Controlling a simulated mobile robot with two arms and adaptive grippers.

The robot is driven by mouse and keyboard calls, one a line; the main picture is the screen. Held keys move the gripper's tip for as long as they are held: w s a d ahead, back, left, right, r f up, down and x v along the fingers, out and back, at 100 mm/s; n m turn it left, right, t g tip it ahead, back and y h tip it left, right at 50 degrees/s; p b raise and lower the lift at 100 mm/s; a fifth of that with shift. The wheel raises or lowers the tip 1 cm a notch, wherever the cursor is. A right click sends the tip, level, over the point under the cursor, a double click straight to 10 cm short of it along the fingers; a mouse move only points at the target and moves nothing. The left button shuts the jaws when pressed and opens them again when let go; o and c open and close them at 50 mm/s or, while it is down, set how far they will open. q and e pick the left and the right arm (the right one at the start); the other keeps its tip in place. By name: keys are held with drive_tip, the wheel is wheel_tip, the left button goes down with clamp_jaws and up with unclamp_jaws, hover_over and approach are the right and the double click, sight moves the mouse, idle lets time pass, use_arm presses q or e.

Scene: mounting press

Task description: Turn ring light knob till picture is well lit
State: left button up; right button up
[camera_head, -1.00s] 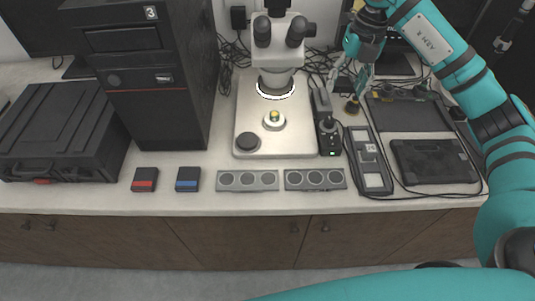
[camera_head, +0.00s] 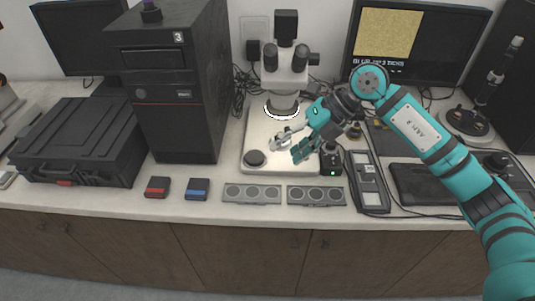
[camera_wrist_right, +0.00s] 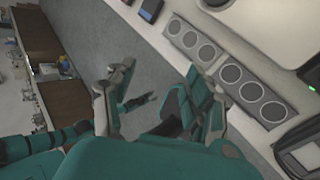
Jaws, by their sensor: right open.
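The ring light controller (camera_head: 331,160) is a small black box with a green lamp on its front, right of the microscope base. Its knob cannot be made out; my arm covers part of the box. The ring light (camera_head: 282,113) glows white under the microscope head (camera_head: 287,62). The monitor (camera_head: 388,42) shows a yellowish, grainy picture with text below. My right gripper (camera_head: 288,149) is open and empty above the right part of the microscope base, left of the controller. In the wrist view the open fingers (camera_wrist_right: 160,88) hold nothing. My left gripper is not in view.
The microscope base (camera_head: 258,130) has a black disc (camera_head: 255,158) at its front left. Two grey panels with round openings (camera_head: 252,193) (camera_head: 316,195) lie along the front edge. A handheld device (camera_head: 369,182) and a black tablet (camera_head: 424,184) lie to the right.

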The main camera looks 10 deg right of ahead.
drive_tip(key=s+a+r+y, duration=0.1)
drive_tip(key=s+a+y, duration=0.1)
drive_tip(key=a, duration=0.3)
drive_tip(key=shift+a+r+y, duration=0.35)
drive_tip(key=shift+y, duration=0.25)
drive_tip(key=shift+w, duration=0.1)
idle(1.0)
